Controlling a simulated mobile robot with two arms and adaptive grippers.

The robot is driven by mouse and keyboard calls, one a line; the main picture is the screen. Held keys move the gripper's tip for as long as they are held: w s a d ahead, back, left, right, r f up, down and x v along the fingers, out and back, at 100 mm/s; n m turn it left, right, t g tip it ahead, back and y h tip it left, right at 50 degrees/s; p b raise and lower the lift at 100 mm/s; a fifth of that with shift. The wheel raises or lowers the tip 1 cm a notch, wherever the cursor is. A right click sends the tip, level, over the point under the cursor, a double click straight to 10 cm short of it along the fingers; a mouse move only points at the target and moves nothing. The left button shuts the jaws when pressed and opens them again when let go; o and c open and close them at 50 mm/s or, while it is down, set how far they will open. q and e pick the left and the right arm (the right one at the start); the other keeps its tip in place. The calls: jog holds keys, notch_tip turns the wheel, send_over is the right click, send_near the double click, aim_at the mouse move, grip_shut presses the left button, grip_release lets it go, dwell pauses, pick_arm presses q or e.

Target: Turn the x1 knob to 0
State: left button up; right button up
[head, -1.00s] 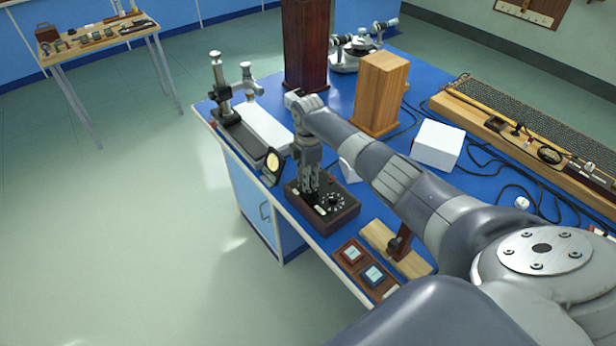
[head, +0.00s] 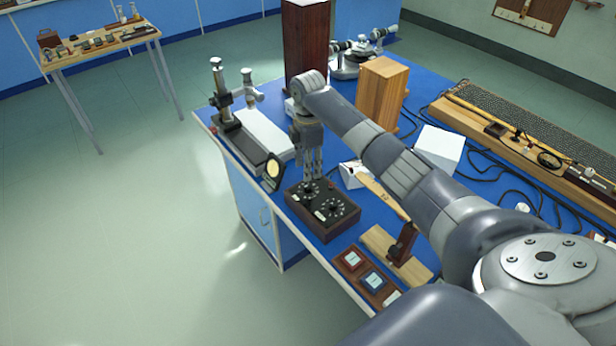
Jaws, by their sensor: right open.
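A dark brown box with two black dials (head: 322,210) sits on the blue bench top near its front left edge. One knob (head: 309,188) is on the box's far left part and the other knob (head: 333,207) is nearer and to the right. The labels are too small to read, so I cannot tell which is x1. My right gripper (head: 314,178) points down, open, just above and behind the far left knob. It seems apart from the knob. My left gripper is out of view.
A round gauge (head: 272,168) stands close left of the box. A wooden stand (head: 397,252) and small framed plates (head: 362,270) lie to the right and front. A wooden block (head: 381,95), a white box (head: 437,148) and cables lie farther back.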

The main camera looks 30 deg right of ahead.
jog(key=shift+r, duration=2.2)
jog(key=shift+f, duration=0.1)
